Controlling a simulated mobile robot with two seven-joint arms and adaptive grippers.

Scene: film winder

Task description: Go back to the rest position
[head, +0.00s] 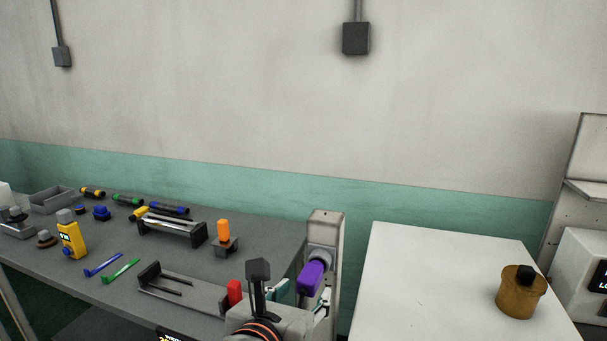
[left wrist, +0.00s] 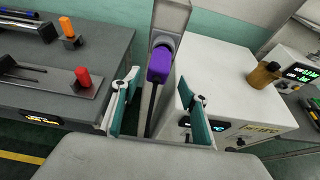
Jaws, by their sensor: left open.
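My left gripper (head: 301,293) is at the bottom centre of the head view. In the left wrist view its two teal-padded fingers (left wrist: 159,92) are spread apart with nothing between them. A purple handle (head: 311,278) on a grey upright post (head: 328,226) is just beyond the fingers. In the left wrist view the purple handle (left wrist: 160,64) shows above the gap between the fingertips; I cannot tell whether they touch it. My right gripper is in neither view.
A dark grey workbench (head: 70,270) on the left holds a red knob (head: 235,291), an orange-handled piece (head: 223,231), a yellow device (head: 70,240) and several tools. A white cabinet (head: 420,270) on the right carries a brown jar (head: 521,295).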

